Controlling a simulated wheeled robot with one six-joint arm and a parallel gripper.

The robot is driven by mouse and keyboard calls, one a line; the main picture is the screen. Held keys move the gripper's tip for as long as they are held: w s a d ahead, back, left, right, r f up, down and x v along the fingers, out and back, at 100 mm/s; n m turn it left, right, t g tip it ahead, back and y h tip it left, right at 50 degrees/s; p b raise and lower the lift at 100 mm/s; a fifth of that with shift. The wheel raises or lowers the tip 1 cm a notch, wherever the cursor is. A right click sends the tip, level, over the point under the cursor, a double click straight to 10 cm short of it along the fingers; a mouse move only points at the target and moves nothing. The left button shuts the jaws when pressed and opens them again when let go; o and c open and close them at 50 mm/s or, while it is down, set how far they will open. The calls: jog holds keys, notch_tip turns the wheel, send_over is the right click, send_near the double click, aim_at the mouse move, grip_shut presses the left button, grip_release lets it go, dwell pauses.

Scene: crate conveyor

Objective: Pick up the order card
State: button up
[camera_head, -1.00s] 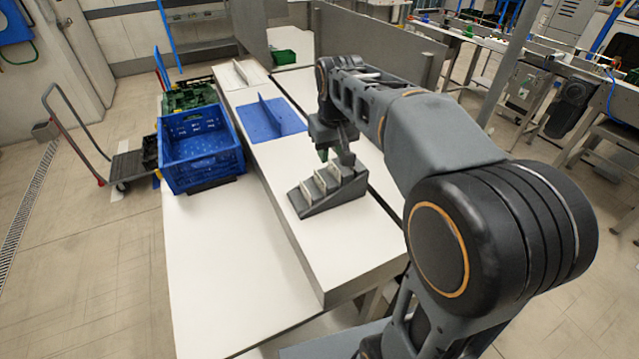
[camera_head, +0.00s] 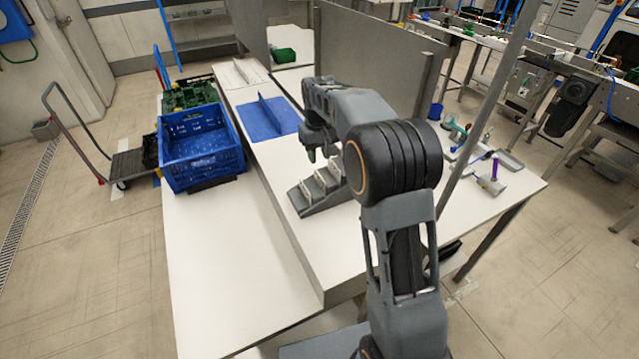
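A dark grey stepped holder (camera_head: 312,207) stands on the raised white shelf, with several pale upright cards (camera_head: 307,190) in its slots. Which one is the order card I cannot tell. My gripper (camera_head: 321,154) points down just above and behind the holder's upper end, near the rear cards. Its fingers are small and partly dark, so I cannot see whether they are open or whether they touch a card. My arm covers the holder's right end.
A blue crate (camera_head: 203,181) stands on the lower white table at left, with a green crate (camera_head: 190,97) behind it. A blue divided board (camera_head: 268,122) lies beyond the holder. A grey partition (camera_head: 380,62) stands behind my arm. The near white surface is clear.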

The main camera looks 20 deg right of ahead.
aim_at(320, 175)
jog(key=shift+w+d+f+p, duration=0.1)
jog(key=shift+f+p, duration=0.7)
jog(key=shift+f, duration=2.55)
jog(key=shift+c, duration=0.2)
grip_shut()
